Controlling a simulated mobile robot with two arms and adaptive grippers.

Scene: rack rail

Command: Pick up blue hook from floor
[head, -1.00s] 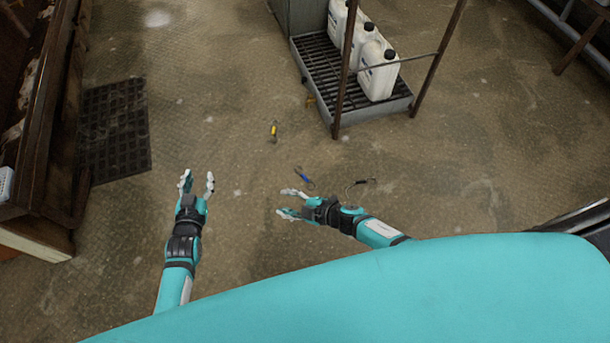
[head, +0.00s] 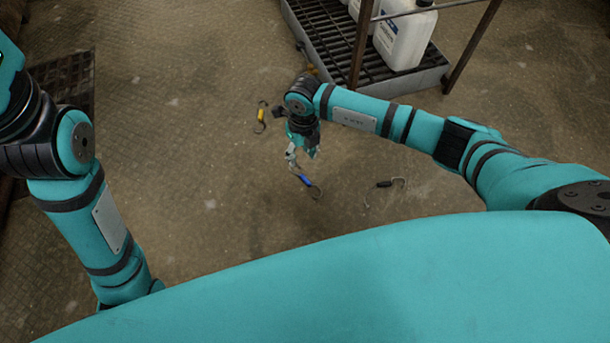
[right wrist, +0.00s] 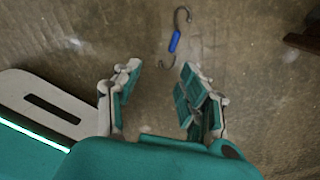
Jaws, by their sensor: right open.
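The blue hook (head: 305,181) lies on the floor, a blue grip with a dark curved wire end at each side. My right gripper (head: 297,158) points down just behind it in the head view, and appears above the floor. In the right wrist view the blue hook (right wrist: 174,42) lies beyond the open fingertips of my right gripper (right wrist: 160,75), roughly between them and apart from them. Nothing is between the fingers. My left arm shows at the left of the head view, but its gripper is out of frame.
A yellow hook (head: 261,116) lies to the left of my right gripper and a black hook (head: 385,184) to the right. A grated platform (head: 338,45) with white jugs (head: 404,38) and rusty posts stands at the back. The floor around the hooks is mostly clear.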

